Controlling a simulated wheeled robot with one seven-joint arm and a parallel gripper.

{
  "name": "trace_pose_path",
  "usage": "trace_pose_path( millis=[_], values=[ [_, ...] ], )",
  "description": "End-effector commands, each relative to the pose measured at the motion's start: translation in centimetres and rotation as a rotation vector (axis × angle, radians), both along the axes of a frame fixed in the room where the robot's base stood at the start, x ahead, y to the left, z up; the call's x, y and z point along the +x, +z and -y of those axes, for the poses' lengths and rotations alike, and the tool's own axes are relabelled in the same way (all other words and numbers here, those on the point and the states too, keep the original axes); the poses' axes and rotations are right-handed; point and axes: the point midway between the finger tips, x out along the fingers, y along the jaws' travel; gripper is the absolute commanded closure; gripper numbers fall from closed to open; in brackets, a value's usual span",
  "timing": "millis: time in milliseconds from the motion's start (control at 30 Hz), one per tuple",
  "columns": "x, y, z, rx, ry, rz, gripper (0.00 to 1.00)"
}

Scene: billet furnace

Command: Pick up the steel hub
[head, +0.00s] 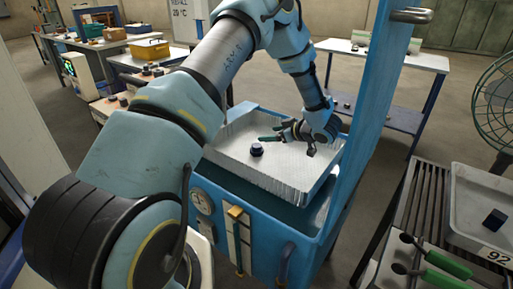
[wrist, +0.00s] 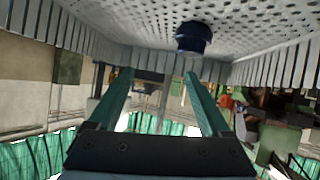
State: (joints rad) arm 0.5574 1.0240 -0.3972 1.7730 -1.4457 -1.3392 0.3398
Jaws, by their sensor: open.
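A small dark blue-black round hub (head: 257,149), which looks like the steel hub, stands on the pale perforated floor of a shallow metal basket (head: 240,167). It also shows in the wrist view as a dark blue stepped cylinder (wrist: 193,37) near the top, beyond the fingertips. My gripper (head: 280,139) is over the basket, to the right of the hub and apart from it. In the wrist view my gripper (wrist: 158,76) has its two green fingers spread with nothing between them. The scene appears inverted there.
The basket's ribbed walls rise around the hub, and a blue upright post (head: 370,105) stands at its right. A grey tray (head: 476,200) marked 92 holds a dark block (head: 495,219) at the right, near green-handled tools (head: 448,264). A fan (head: 496,105) stands behind.

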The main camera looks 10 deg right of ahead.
Motion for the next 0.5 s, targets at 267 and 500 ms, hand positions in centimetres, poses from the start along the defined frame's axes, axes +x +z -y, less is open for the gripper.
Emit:
trace_pose_path(
  millis=[267,500],
  values=[
    [-3.2,-2.0,-0.8,0.115,0.134,-0.03,0.18],
    [-1.6,-2.9,-2.6,0.117,0.134,-0.03,0.18]
  ],
)
